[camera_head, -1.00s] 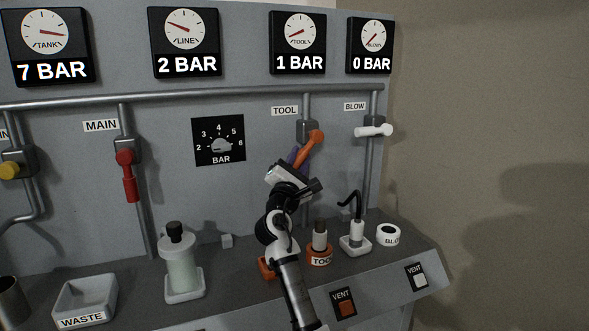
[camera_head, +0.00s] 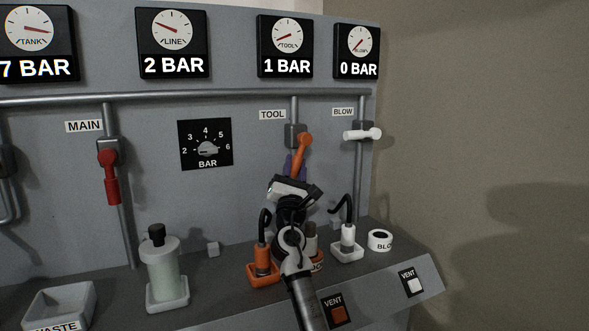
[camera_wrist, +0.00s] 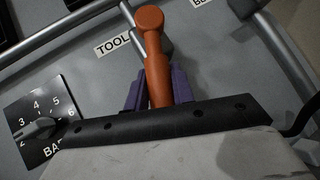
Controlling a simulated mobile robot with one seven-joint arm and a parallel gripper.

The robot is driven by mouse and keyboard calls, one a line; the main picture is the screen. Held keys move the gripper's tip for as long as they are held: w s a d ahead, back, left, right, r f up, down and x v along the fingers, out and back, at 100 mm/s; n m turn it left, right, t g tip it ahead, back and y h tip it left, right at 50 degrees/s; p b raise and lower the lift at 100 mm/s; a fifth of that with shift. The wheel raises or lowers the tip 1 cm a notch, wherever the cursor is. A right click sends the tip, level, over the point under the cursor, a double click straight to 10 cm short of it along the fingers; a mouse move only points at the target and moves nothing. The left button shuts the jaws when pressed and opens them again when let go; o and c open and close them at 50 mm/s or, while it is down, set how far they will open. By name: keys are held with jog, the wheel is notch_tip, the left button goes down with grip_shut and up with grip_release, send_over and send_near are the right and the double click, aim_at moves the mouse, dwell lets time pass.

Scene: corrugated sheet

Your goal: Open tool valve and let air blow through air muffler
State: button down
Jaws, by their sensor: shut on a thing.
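The orange tool valve lever (camera_head: 302,148) hangs below the TOOL label (camera_head: 272,115), tilted down and slightly left from its grey valve body (camera_head: 295,132). My gripper (camera_head: 294,168) is at the lever's lower end, its purple fingers on either side of it. In the wrist view the lever (camera_wrist: 152,50) runs down between the purple fingers of my gripper (camera_wrist: 160,90), which is shut on it. The tool gauge (camera_head: 286,45) reads 1 BAR. An orange holder (camera_head: 262,272) with an orange-based black hose tool stands at my arm's left. No part is identifiable as the air muffler.
The white blow valve lever (camera_head: 361,134) is close on the right. The red main lever (camera_head: 109,178) hangs at left. The pressure dial (camera_head: 206,145) is left of my gripper. A bottle (camera_head: 163,268), a white blow tool (camera_head: 347,240) and vent buttons (camera_head: 338,313) stand below.

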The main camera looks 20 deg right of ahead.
jog(key=c, duration=1.2)
grip_release()
jog(key=shift+s+a+f, duration=0.1)
jog(key=shift+s+f, duration=0.1)
jog(key=shift+f, duration=0.05)
jog(key=s+a, duration=0.2)
jog(key=s, duration=0.1)
jog(key=s+a, duration=0.2)
jog(key=s, duration=0.2)
jog(key=s+a, duration=0.1)
jog(key=s, duration=0.3)
jog(key=shift+a+f, duration=0.15)
jog(key=shift+a, duration=0.25)
jog(key=shift+c, duration=0.3)
